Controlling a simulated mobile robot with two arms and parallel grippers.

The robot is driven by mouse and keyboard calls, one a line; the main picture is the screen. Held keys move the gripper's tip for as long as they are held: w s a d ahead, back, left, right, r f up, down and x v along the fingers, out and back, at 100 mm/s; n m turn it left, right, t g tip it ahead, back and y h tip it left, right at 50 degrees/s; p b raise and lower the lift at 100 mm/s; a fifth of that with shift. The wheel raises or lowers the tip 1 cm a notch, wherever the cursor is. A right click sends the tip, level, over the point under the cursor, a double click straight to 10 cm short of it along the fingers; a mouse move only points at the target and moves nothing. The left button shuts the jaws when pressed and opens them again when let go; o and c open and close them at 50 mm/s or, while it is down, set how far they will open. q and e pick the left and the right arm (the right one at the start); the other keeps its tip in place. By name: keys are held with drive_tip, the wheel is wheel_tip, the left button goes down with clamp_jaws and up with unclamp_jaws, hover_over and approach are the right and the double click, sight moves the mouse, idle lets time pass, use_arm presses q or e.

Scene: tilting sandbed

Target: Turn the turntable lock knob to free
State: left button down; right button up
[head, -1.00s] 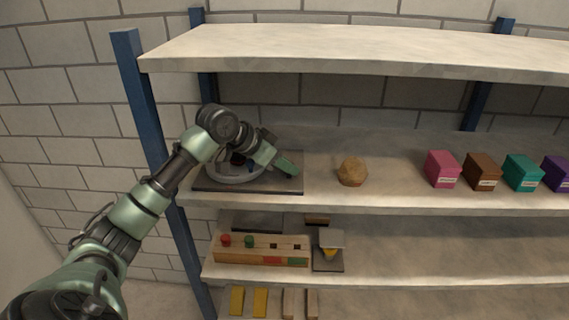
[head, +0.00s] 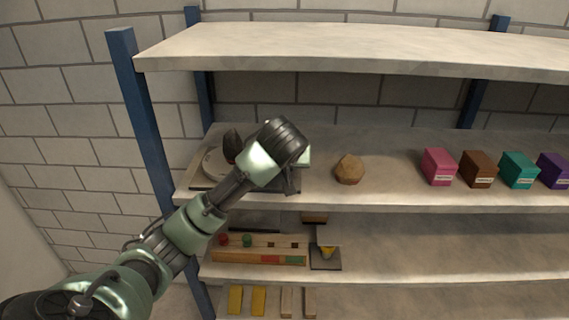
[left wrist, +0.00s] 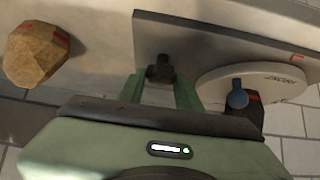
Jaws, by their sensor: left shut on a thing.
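The turntable (head: 211,165) is a pale disc on a dark base plate on the middle shelf, at the left. In the left wrist view the disc (left wrist: 280,84) carries lettering on its rim, and the base plate (left wrist: 215,45) runs beside it. A small black lock knob (left wrist: 160,68) stands on the plate, apart from the disc. My left gripper (left wrist: 159,80) is shut on this knob, a green finger on each side. In the head view my left forearm and wrist cover the knob and fingers. The knob's lock setting cannot be read. My right gripper is not in view.
A dark upright piece (head: 232,143) stands by the disc; a blue-tipped piece (left wrist: 237,98) shows near the disc. A brown rock (head: 349,169) sits to the right, then coloured boxes (head: 438,167). The upper shelf (head: 330,48) hangs above; a peg block (head: 262,248) is below.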

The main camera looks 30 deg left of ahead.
use_arm(q)
drive_tip(key=n+g+y, duration=0.2)
drive_tip(key=n, duration=0.1)
drive_tip(key=n+g+y, duration=0.1)
drive_tip(key=n, duration=0.1)
drive_tip(key=shift+w+d+f, duration=0.1)
drive_tip(key=shift+w+d, duration=0.1)
drive_tip(key=shift+d, duration=0.15)
drive_tip(key=shift+w+n+g+y, duration=0.1)
drive_tip(key=shift+n+g+y, duration=0.4)
drive_tip(key=shift+n+g, duration=0.65)
drive_tip(key=shift+n, duration=0.45)
drive_tip(key=c, duration=1)
unclamp_jaws()
drive_tip(key=shift+a, duration=0.15)
drive_tip(key=shift+o, duration=0.2)
drive_tip(key=b+v, duration=0.1)
drive_tip(key=v, duration=0.6)
drive_tip(key=shift+d+r, duration=0.25)
drive_tip(key=shift+d, duration=0.05)
